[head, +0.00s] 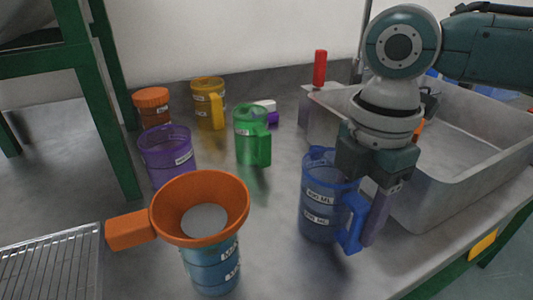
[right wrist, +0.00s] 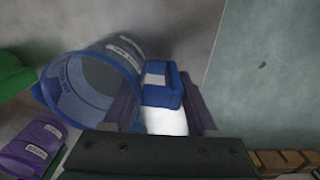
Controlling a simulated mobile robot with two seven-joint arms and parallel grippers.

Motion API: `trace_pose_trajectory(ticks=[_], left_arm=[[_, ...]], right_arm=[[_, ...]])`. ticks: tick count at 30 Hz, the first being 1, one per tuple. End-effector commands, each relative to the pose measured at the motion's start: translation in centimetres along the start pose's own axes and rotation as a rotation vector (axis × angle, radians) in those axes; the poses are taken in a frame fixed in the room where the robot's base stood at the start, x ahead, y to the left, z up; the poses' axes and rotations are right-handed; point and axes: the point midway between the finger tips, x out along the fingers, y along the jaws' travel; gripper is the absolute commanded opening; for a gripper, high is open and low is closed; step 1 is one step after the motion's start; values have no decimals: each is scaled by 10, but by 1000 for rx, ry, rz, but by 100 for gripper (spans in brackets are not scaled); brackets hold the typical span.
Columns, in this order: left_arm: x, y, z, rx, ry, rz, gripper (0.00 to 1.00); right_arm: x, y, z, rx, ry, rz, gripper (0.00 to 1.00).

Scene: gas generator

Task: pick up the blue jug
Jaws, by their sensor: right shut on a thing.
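The blue jug (head: 318,211) is a clear blue measuring cup with white labels, upright at the front right of the grey table. It also shows in the right wrist view (right wrist: 88,80), with its open mouth facing the camera. My right gripper (head: 364,212) points down from above and is shut on the jug's handle (right wrist: 161,85). In the right wrist view, one finger is on each side of the handle. I cannot tell whether the jug's base touches the table. My left gripper is not in view.
A grey metal tub (head: 450,185) stands right of the jug. An orange funnel (head: 172,208) sits on a blue container (head: 212,268) to its left. Green (head: 250,138), purple (head: 166,153), yellow (head: 208,104) and orange (head: 153,106) containers stand behind. A wire rack (head: 55,266) is at front left.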

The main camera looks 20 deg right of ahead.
Motion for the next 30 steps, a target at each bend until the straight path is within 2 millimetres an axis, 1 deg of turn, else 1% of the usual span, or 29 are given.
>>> trace_pose_trajectory(ticks=[1, 3, 4, 22, 26, 29, 30], left_arm=[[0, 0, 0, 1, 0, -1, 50], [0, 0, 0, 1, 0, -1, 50], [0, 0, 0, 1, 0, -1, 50], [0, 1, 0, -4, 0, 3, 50], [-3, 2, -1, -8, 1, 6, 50], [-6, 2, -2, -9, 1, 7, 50], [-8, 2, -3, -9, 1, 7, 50]], right_arm=[[0, 0, 0, 0, 0, -1, 9], [0, 0, 0, 0, 0, -1, 1], [0, 0, 0, 0, 0, -1, 0], [-2, 1, 0, 0, 1, 2, 0], [-10, 1, 0, 0, 1, 3, 0], [-22, 2, 0, 0, 2, 5, 0], [-29, 1, 0, 0, 1, 5, 0]])
